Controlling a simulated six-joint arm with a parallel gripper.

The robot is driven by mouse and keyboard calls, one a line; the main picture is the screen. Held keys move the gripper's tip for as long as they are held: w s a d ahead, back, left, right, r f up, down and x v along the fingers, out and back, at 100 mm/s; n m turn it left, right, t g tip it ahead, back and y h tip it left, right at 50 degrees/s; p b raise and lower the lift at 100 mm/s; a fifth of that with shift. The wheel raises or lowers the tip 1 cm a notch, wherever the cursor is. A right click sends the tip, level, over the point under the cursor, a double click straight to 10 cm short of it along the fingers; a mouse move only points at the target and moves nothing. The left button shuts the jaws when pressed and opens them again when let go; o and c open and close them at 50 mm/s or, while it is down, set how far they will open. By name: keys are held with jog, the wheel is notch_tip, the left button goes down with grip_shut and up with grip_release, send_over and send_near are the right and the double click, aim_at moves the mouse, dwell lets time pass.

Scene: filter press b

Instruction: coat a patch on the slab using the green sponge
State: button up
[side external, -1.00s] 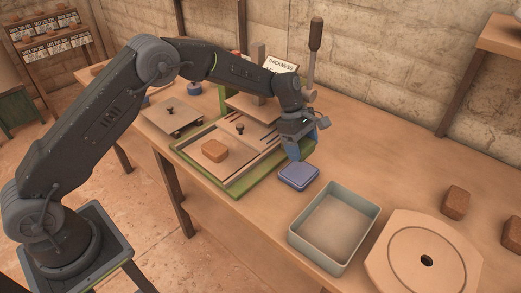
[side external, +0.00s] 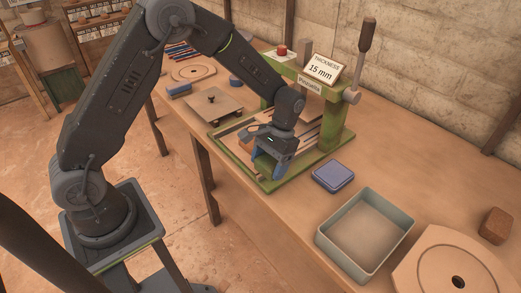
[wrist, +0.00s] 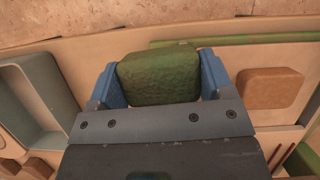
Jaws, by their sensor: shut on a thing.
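My gripper (side external: 268,166) is shut on the green sponge (wrist: 160,75), which sits between its two blue fingers in the wrist view. In the side view the gripper hides most or all of the sponge. The gripper is over the tray (side external: 232,160) of the green press, close to a brown clay block (side external: 246,144), which appears to be the slab. The block also shows right of the gripper in the wrist view (wrist: 270,88), apart from the sponge. Whether the sponge touches the surface below is unclear.
The green press frame (side external: 333,140), with a lever and a 15 mm thickness sign (side external: 322,68), stands behind the gripper. A blue pad (side external: 333,176), a pale bin (side external: 340,263) and a round-holed board (side external: 430,270) lie to the right.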

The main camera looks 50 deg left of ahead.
jog(key=shift+s+a, duration=0.25)
jog(key=shift+a, duration=0.05)
jog(key=w+a+r+n+t+h, duration=0.2)
jog(key=w+a+r+n+t, duration=0.1)
jog(key=a+n, duration=0.6)
jog(key=w+a+r+n+t+h, duration=0.2)
jog(key=w+a+r+n, duration=0.15)
jog(key=a+n, duration=0.55)
jog(key=shift+s+d+f, duration=0.1)
jog(key=shift+s+f, duration=0.05)
jog(key=shift+f, duration=0.9)
jog(key=shift+s+d+f, duration=0.1)
jog(key=shift+f, duration=0.9)
jog(key=shift+s+d+f, duration=0.1)
jog(key=shift+s+f, duration=0.05)
jog(key=shift+f, duration=0.9)
jog(key=shift+x, duration=0.9)
jog(key=shift+d, duration=0.7)
jog(key=shift+c, duration=0.3)
jog(key=shift+d, duration=2.6)
jog(key=shift+a, duration=3.65)
notch_tip(320, 180, up, 8)
jog(key=shift+d, duration=0.1)
